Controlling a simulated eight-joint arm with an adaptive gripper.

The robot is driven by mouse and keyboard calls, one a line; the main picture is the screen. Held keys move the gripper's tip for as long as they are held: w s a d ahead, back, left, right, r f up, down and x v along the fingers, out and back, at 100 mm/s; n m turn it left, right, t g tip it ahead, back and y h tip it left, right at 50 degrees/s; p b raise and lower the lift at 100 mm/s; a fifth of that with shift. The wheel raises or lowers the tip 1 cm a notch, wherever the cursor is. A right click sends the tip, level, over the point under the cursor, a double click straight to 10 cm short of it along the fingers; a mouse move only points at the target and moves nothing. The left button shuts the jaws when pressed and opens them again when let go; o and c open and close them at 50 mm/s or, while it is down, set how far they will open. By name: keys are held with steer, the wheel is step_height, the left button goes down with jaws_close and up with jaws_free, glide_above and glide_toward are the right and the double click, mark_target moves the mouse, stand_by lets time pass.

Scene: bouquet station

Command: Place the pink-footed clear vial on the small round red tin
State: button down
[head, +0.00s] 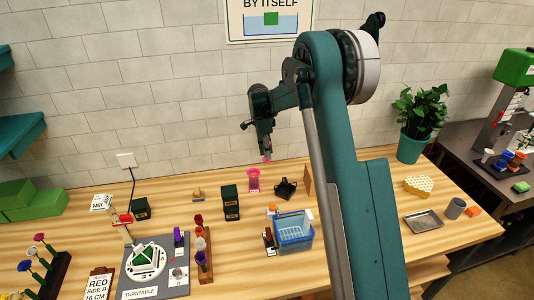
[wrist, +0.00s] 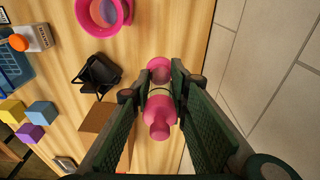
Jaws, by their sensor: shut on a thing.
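My gripper (head: 265,143) is raised above the back of the wooden table, near the tiled wall. In the wrist view my gripper (wrist: 160,92) is shut on the pink-footed clear vial (wrist: 159,112). Pink parts of the vial show on both sides of the fingertips, and its clear middle is mostly hidden between them. In the head view only a small pink bit of the vial (head: 267,158) shows below the fingers. I cannot make out the small round red tin for sure in either view.
A pink cup-like holder (head: 253,180) stands below my gripper; it also shows in the wrist view (wrist: 98,27). A black object (head: 285,188), a dark green box (head: 231,203) and a blue basket (head: 294,242) are nearby. A turntable (head: 146,260) stands at the left front.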

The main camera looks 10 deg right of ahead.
steer(key=shift+d, duration=0.1)
steer(key=s+d+r, duration=0.2)
steer(key=s+d, duration=0.3)
steer(key=d, duration=1.1)
steer(key=s+d+r+p, duration=0.1)
steer(key=s+d+r, duration=0.2)
steer(key=d, duration=1.3)
steer(key=s+d+r, duration=0.2)
steer(key=s+d, duration=0.6)
steer(key=d, duration=0.7)
steer(key=shift+d+r+p, duration=0.15)
steer(key=shift+d+p, duration=0.25)
steer(key=shift+f, duration=3.15)
steer(key=shift+f, duration=1.85)
steer(key=shift+f, duration=0.2)
